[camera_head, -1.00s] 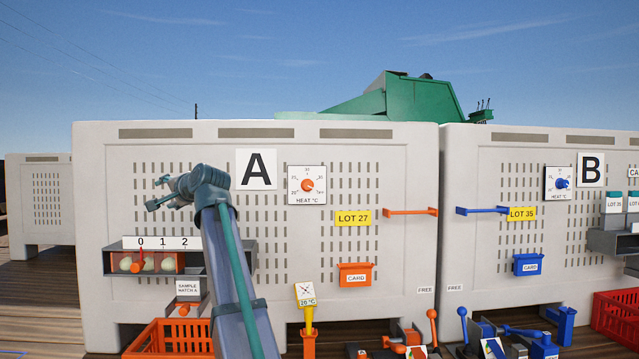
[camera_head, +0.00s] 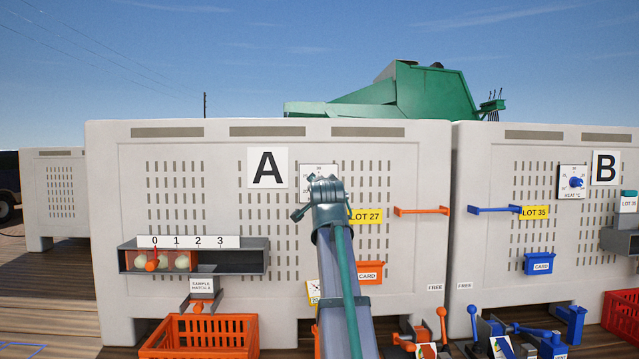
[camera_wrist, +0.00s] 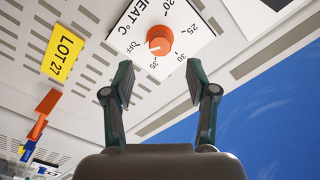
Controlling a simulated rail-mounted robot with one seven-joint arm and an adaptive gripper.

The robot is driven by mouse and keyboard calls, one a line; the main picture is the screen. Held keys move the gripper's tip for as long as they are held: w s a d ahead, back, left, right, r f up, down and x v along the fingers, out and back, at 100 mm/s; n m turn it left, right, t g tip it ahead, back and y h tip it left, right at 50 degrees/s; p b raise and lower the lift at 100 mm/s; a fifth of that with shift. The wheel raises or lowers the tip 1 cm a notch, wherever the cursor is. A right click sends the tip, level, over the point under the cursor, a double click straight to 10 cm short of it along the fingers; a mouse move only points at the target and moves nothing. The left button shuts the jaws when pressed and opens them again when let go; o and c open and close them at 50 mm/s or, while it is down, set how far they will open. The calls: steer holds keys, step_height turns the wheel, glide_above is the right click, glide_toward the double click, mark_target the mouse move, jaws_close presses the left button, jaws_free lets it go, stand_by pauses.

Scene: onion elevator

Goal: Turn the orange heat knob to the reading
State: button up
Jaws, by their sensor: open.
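The orange heat knob (camera_wrist: 159,40) sits on a white dial plate (camera_wrist: 184,29) marked OFF, 20, 25, 30 and 35. A pale mark on the knob points to the OFF side, but its exact reading is unclear. In the head view my arm's end hides the knob and most of the dial plate (camera_head: 318,169). My gripper (camera_wrist: 158,82) is open and empty, its fingertips just short of the knob in the wrist view, one on either side. A yellow reading card (camera_head: 313,292), mostly behind my arm, stands low; its number is not legible now.
Bin A (camera_head: 110,220) carries the dial, a LOT 27 tag (camera_head: 367,216), an orange handle (camera_head: 422,211) and an orange card box (camera_head: 370,271). A sample shelf (camera_head: 235,262) juts out at left. Bin B's blue knob (camera_head: 576,182) is at right. An orange crate (camera_head: 205,335) stands below.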

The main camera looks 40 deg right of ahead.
steer(key=p+x, duration=0.2)
steer(key=x, duration=0.5)
jaws_close()
